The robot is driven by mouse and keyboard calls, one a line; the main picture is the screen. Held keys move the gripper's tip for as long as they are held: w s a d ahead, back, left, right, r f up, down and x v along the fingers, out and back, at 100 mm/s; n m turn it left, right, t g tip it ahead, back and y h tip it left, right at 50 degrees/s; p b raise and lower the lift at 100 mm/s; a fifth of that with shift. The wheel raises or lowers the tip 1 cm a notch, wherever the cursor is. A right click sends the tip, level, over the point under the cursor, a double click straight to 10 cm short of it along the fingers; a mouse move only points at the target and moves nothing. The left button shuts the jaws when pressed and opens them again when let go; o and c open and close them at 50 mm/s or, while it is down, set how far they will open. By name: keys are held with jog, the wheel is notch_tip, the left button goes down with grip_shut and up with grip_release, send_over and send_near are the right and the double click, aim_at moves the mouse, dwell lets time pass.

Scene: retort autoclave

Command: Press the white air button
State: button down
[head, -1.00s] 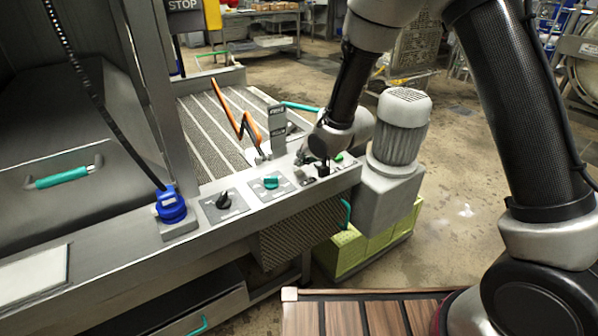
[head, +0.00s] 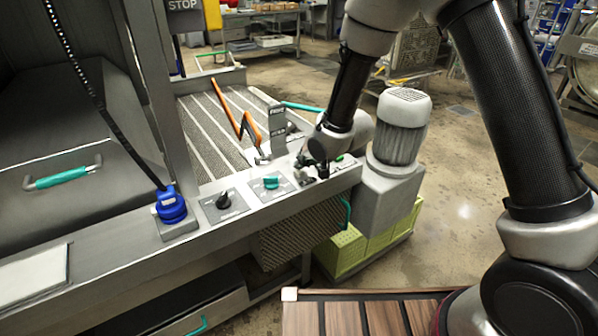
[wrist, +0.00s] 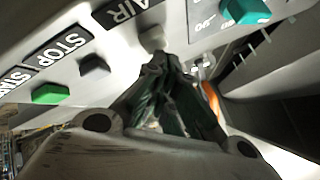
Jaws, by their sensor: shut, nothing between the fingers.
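The white air button (wrist: 153,39) sits on the grey panel beside the AIR label (wrist: 126,9) in the wrist view. My gripper (wrist: 162,60) is shut and empty, its fingertips right at the near edge of the white button. I cannot tell whether they touch it. In the head view my gripper (head: 312,168) is low over the right end of the control panel and hides part of the buttons there.
The black STOP button (wrist: 95,66) and green START button (wrist: 51,94) lie left of the fingers in the wrist view. Orange levers (head: 249,127) rise behind.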

jog(key=shift+f, duration=0.5)
dwell(0.5)
dwell(0.3)
jog(key=shift+r, duration=0.95)
jog(key=shift+r, duration=2.5)
